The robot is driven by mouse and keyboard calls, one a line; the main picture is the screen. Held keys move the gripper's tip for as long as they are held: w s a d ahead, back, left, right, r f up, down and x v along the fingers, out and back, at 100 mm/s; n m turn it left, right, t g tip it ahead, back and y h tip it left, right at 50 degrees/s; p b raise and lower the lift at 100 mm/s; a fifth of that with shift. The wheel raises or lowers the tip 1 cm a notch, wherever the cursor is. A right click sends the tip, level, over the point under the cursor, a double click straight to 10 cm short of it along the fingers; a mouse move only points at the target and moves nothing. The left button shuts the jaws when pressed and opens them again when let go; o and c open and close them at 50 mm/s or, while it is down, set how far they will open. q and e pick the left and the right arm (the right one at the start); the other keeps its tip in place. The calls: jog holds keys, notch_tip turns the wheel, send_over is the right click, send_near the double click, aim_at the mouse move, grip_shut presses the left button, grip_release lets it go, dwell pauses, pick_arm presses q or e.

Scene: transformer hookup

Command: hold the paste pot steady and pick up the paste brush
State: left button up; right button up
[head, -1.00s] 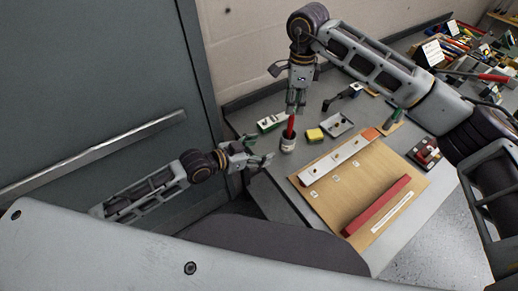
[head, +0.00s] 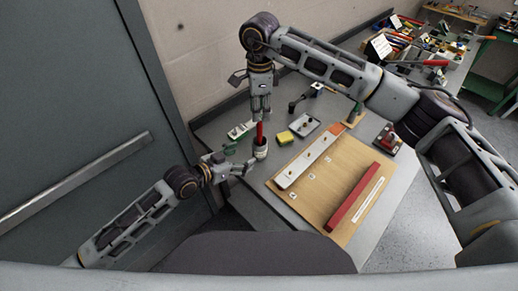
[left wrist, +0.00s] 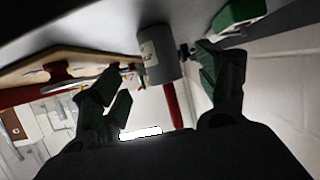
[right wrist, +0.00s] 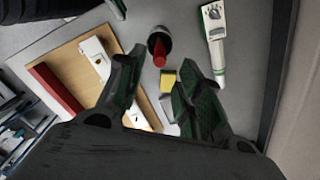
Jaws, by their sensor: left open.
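The paste pot (head: 260,151), a small dark cylinder with a pale label, stands near the table's left edge. The red-handled paste brush (head: 259,131) stands upright in it; its bristles are hidden. My left gripper (head: 246,164) is open low beside the pot. In the left wrist view the pot (left wrist: 161,58) shows ahead in the gap between the fingers, with the red handle (left wrist: 171,105). My right gripper (head: 260,112) points down right above the brush handle. In the right wrist view its fingers are apart, with the handle's end (right wrist: 158,52) ahead between the tips.
A yellow sponge-like block (head: 285,137) and a small tray (head: 306,127) lie right of the pot. A green-and-white device (head: 241,131) lies behind it. A wooden board (head: 320,190) with a white strip and a red bar fills the table's middle.

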aim_at(259, 149)
pick_arm(q)
jog(key=shift+x, duration=5.05)
jog(key=shift+d+r, duration=0.1)
jog(key=c, duration=1.2)
